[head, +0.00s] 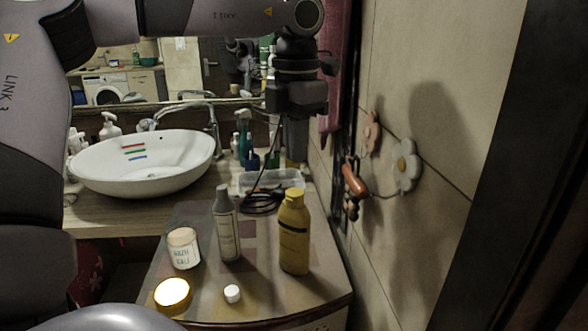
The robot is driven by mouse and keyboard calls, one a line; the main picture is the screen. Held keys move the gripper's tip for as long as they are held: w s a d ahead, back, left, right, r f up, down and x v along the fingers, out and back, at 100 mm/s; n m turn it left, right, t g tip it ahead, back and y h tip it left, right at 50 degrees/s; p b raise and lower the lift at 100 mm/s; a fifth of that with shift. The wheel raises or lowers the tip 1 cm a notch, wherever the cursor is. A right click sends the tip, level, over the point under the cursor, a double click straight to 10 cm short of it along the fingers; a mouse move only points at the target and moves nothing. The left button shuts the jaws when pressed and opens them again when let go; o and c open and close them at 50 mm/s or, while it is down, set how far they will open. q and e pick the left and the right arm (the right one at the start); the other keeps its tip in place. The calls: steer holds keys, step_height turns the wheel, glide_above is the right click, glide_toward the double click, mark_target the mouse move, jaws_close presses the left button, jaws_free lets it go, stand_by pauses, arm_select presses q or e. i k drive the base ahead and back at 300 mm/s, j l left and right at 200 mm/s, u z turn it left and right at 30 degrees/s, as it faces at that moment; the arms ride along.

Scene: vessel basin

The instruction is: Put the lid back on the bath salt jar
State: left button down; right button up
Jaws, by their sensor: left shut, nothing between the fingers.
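The bath salt jar (184,252) is a small white jar with a printed label, upright on the cabinet top left of the bottles. Its round top looks tan, and I cannot tell what shows inside. A round yellow-tan disc with a bright top (172,294) lies in front of the jar, near the front edge; it looks like the lid. My left gripper (296,150) hangs at the upper middle, pointing down, shut and empty. It is well above and to the right of the jar and disc, apart from both. My right gripper is not in view.
A grey bottle (228,228) and a yellow bottle (294,236) stand right of the jar. A small white cap (232,294) lies in front. Behind are a white basin (145,168), a clear tray (270,180) and dark cable. A tiled wall with flower hooks (406,166) bounds the right.

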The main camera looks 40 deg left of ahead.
mark_target(181, 238)
steer(key=k+j, duration=1.15)
steer(key=j, duration=0.25)
